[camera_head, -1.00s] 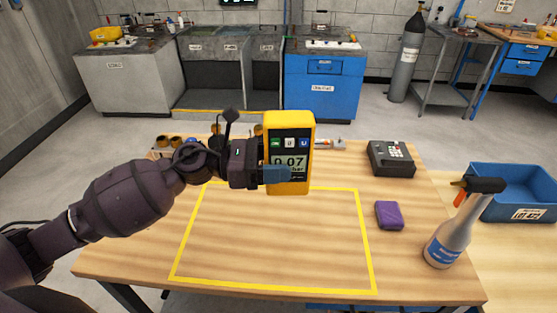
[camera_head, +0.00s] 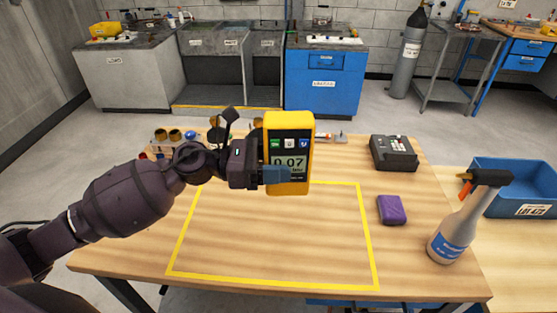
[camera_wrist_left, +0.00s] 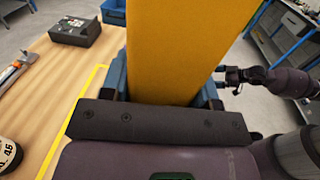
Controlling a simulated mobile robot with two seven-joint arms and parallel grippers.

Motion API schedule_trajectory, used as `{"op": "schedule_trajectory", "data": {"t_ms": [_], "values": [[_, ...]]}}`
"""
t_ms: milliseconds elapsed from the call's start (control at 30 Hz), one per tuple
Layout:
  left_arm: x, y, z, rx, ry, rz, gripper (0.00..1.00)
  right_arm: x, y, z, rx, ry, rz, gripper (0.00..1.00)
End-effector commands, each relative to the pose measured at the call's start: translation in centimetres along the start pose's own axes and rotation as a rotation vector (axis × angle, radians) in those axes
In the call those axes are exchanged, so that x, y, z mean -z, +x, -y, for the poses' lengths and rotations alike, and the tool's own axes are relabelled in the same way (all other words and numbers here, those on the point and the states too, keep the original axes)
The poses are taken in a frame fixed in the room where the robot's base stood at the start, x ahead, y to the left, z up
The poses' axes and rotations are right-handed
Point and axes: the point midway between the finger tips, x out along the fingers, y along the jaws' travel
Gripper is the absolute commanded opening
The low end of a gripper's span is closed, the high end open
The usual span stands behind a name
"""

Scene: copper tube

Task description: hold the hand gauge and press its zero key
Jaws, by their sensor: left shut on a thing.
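The hand gauge (camera_head: 289,122) is a yellow handheld unit with a row of small coloured keys (camera_head: 290,143) above a screen reading 0.07. My left gripper (camera_head: 279,175) is shut on it from the left and holds it upright above the table. A blue finger covers the lower left of its face. In the left wrist view the gauge (camera_wrist_left: 175,50) stands between the blue fingers, its keys out of sight. My right gripper (camera_wrist_left: 232,79) shows only in that view, apart from the gauge at its right, too small to read its jaws.
The wooden table (camera_head: 140,245) has a yellow outlined area, clear inside. A purple block (camera_head: 391,210), a black keypad device (camera_head: 394,153), a spray bottle (camera_head: 455,228) and a blue bin (camera_head: 515,183) stand to the right. Several small items lie at the back left.

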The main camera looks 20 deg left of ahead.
Motion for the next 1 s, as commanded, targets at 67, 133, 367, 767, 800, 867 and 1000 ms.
{"op": "schedule_trajectory", "data": {"t_ms": [67, 133, 367, 767, 800, 867, 1000], "values": [[0.2, 0.0, 0.0, 0.0, 0.001, 0.002, 0.17, -0.3, 0.1, 0.0, 0.0, 0.0, 0.004, 1.0], [0.3, 0.0, 0.0, 0.0, 0.001, 0.002, 0.17, -0.5, 0.2, 0.0, 0.0, 0.0, 0.005, 1.0], [0.8, 0.0, 0.0, 0.0, 0.001, 0.002, 0.17, -0.6, 0.6, 0.1, 0.002, -0.001, 0.002, 1.0], [1.8, 0.0, 0.0, 0.0, 0.001, 0.002, 0.17, -0.8, 1.2, 0.2, 0.005, -0.003, -0.003, 1.0], [1.9, 0.0, 0.0, 0.0, 0.001, 0.001, 0.17, -0.8, 1.2, 0.3, 0.005, -0.003, -0.003, 1.0], [2.0, 0.0, 0.0, 0.0, 0.0, 0.001, 0.17, -1.0, 1.3, 0.3, 0.005, -0.003, -0.001, 1.0], [2.4, 0.0, 0.0, 0.0, 0.0, 0.001, 0.17, -1.6, 1.2, 0.3, 0.004, -0.002, 0.008, 1.0]]}}
